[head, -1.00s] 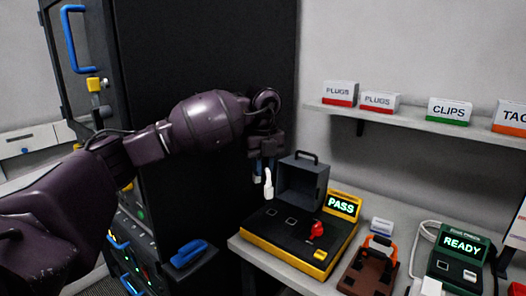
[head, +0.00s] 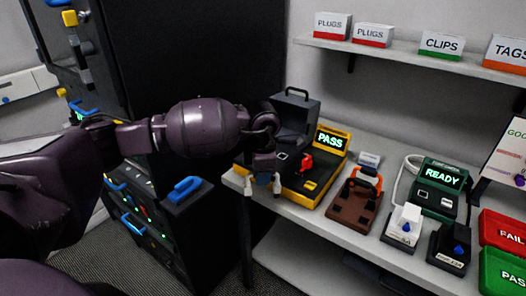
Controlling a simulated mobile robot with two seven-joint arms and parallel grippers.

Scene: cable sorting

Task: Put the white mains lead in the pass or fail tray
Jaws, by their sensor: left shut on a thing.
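My left gripper (head: 263,178) is shut on the white mains lead (head: 247,187), at the front left corner of the yellow and black tester. White parts of the lead show on both sides of the fingers; the rest is hidden by the gripper. The red fail tray (head: 504,229) and the green pass tray (head: 503,272) stand at the right edge, both cut off by the picture. The tester's display (head: 331,140) reads PASS. My right gripper is not in view.
The yellow tester (head: 309,192) has its dark lid up. To its right stand a brown clamp block (head: 353,207), a green READY unit (head: 437,187), a white block (head: 402,227) and a black block (head: 449,247). A shelf (head: 402,54) with boxes hangs above.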

